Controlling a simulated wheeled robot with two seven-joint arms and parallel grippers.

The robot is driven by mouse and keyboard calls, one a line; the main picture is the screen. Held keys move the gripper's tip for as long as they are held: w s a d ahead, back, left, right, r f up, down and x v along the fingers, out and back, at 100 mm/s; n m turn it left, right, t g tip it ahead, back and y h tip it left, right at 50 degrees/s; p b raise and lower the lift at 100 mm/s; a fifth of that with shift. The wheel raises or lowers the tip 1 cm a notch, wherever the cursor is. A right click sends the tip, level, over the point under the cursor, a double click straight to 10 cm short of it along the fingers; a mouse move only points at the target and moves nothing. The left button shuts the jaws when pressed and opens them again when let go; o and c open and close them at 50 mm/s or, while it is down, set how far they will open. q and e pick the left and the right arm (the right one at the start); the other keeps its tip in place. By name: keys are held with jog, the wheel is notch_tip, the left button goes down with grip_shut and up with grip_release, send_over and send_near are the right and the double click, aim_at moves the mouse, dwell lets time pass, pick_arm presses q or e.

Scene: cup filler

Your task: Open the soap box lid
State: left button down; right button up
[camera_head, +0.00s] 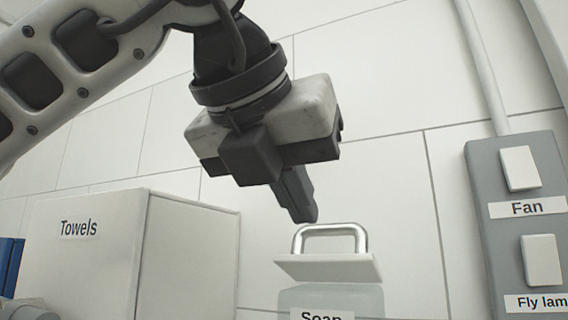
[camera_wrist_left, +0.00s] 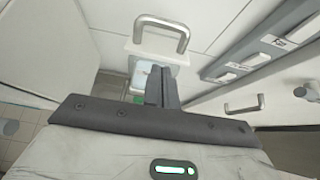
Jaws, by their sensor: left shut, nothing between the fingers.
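The soap box (camera_head: 330,299) is a pale translucent container at the bottom of the head view, with a cut-off "Soap" label. Its white lid (camera_head: 328,268) sits over its top and carries a shiny metal loop handle (camera_head: 331,231). I cannot tell whether the lid is fully seated. My left gripper (camera_head: 305,215) is shut and empty, its fingertips just above the handle's left end in the head view. The left wrist view shows the shut fingers (camera_wrist_left: 161,72) in front of the lid (camera_wrist_left: 150,48), with the handle (camera_wrist_left: 165,22) beyond. My right gripper is not in view.
A white box labelled "Towels" (camera_head: 90,255) stands to the left. A grey switch panel (camera_head: 487,240) with "Fan" and "Fly lam" switches is on the right wall. A tiled wall (camera_head: 395,190) lies behind. Another metal handle (camera_wrist_left: 243,105) shows in the left wrist view.

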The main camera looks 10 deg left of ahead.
pick_arm(q)
jog(key=w, duration=0.2)
jog(key=w+d+p, duration=0.1)
jog(key=w, duration=0.1)
jog(key=w+d+f, duration=0.1)
jog(key=w, duration=0.1)
jog(key=shift+w+f+p, duration=0.1)
jog(key=shift+w+p, duration=0.25)
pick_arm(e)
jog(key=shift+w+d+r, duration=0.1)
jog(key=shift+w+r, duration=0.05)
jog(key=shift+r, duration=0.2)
